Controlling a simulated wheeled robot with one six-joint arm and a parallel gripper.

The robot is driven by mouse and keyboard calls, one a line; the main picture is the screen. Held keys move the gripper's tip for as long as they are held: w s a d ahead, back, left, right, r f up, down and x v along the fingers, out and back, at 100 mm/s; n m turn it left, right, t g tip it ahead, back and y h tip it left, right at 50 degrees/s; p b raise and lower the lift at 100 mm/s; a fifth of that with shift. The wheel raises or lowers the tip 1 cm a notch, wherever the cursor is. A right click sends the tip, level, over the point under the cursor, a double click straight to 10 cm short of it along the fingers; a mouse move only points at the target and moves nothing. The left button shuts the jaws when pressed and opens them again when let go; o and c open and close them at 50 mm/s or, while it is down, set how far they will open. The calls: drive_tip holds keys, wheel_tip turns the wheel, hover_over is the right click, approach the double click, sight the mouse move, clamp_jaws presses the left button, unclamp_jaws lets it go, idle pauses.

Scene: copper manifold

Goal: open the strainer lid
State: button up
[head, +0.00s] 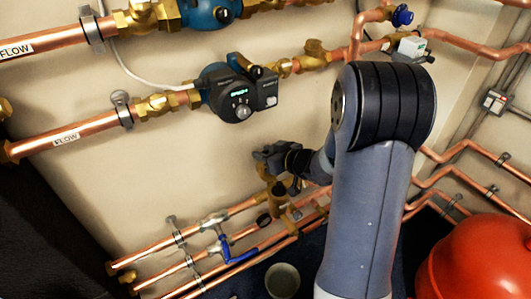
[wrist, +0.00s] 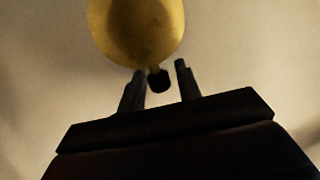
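In the wrist view a round brass piece (wrist: 137,28), which looks like the strainer lid, fills the top middle. A short stem with a small black tip (wrist: 159,80) hangs from its lower edge. My gripper (wrist: 160,72) is open, with one finger on each side of the black tip and visible gaps to both. In the head view my gripper (head: 270,153) is at the brass strainer body (head: 279,198), just above it in the picture. The gripper hides much of the lid there, and I cannot tell whether the lid is shut.
Copper pipes (head: 205,224) run below and left, with a blue lever handle (head: 241,256). A pump (head: 237,92) is on the wall above my gripper. A grey bucket (head: 282,280) stands below, and a red tank (head: 480,260) is at right. Bare wall lies left of the gripper.

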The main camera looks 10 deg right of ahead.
clamp_jaws()
drive_tip(key=shift+f, duration=0.1)
drive_tip(key=shift+s+f+b, duration=0.1)
drive_tip(key=shift+s+b, duration=0.05)
drive_tip(key=shift+b, duration=0.45)
drive_tip(key=shift+s+d+t+y+b, duration=0.25)
drive_tip(key=shift+s+t+b, duration=0.2)
drive_tip(key=shift+b, duration=0.4)
drive_tip(key=shift+s+r+p, duration=0.3)
drive_tip(key=shift+r+p, duration=0.3)
drive_tip(key=shift+s+d, duration=0.1)
drive_tip(key=shift+s, duration=0.05)
drive_tip(key=shift+f, duration=0.1)
